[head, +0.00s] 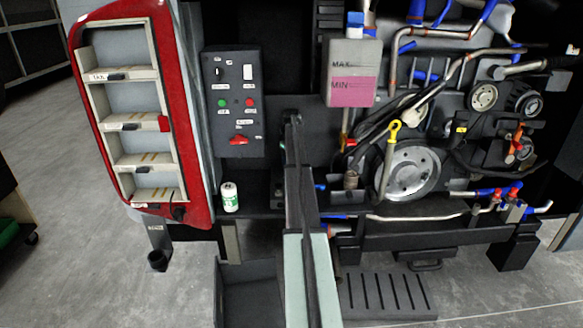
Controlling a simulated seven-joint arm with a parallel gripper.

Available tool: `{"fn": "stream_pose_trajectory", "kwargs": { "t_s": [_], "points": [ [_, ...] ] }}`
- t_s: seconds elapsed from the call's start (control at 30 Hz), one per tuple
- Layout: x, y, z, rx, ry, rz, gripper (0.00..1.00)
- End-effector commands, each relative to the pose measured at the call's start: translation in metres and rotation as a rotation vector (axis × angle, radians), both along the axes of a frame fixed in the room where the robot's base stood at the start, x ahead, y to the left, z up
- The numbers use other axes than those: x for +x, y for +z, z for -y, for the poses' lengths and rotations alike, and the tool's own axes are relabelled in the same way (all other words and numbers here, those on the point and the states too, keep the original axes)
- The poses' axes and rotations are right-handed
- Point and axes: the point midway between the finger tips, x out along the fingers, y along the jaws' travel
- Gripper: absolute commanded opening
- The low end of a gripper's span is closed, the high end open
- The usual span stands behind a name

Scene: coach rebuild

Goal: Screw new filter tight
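A small white and green canister (229,197), which looks like a filter, stands upright on the dark ledge below the switch panel.
A switch panel (235,102) with a red handle is above the canister. A red-framed shelf door (185,120) stands open at left. A pink fluid tank (352,72), a yellow-handled dipstick (393,132), a pulley (408,172) and hoses crowd the right. An open dark bin (246,296) is below.

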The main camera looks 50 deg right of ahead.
Motion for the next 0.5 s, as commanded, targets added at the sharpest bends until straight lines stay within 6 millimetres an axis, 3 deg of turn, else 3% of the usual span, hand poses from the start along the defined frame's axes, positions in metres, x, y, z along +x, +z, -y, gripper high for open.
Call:
{"fn": "stream_pose_trajectory", "kwargs": {
  "t_s": [0.03,0.5],
  "points": [
    [0.002,0.0066,0.0019,-0.006,-0.034,0.007,0.16],
    [0.0022,0.0072,0.0022,-0.007,-0.109,0.008,0.15]
  ]
}}
